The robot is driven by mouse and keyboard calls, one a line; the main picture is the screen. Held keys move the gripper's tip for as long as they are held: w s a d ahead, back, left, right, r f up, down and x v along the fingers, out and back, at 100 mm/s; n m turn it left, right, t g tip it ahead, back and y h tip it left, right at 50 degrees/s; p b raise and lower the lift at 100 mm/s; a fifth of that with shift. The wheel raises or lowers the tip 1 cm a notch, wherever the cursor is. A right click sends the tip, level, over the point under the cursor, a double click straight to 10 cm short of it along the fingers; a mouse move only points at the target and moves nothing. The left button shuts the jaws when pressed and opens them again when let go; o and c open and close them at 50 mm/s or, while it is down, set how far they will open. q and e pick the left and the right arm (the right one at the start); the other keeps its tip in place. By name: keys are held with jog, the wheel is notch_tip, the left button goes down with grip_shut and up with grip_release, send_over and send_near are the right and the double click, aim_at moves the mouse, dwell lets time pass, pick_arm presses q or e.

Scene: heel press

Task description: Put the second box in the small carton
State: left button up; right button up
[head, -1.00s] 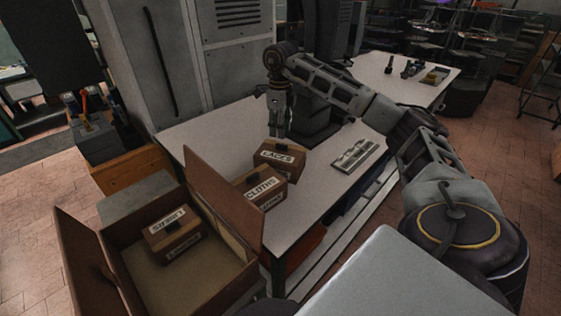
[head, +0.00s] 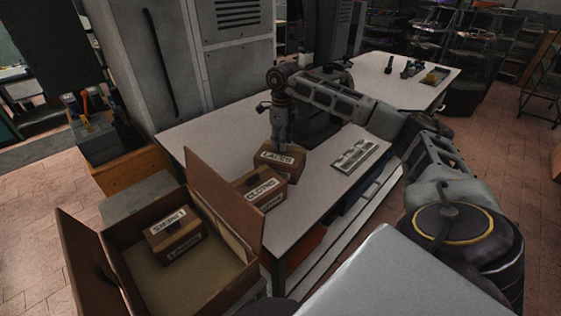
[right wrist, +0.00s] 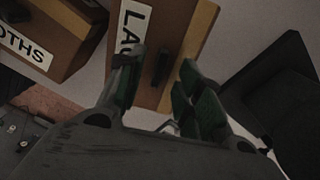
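The open brown carton (head: 205,285) stands at the lower left. One brown box (head: 174,238) with a white label and dark handle sits inside it. A box labelled CLOTHS (head: 260,189) and a box labelled LACES (head: 290,167) stand on the table beside the carton. My right gripper (head: 279,146) is just over the top of the LACES box. In the right wrist view its fingers (right wrist: 163,90) are apart, one on each side of the dark handle (right wrist: 160,68) of the LACES box. Contact with the handle cannot be told. My left gripper is not in view.
The white table (head: 215,138) is clear behind and left of the boxes. A pale green-grey slotted tray (head: 355,156) lies to the right of the LACES box. The carton's raised flap (head: 222,200) stands between its inside and the CLOTHS box. A grey cabinet (head: 175,60) rises behind.

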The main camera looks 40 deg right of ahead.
jog(key=shift+f, duration=0.9)
grip_shut()
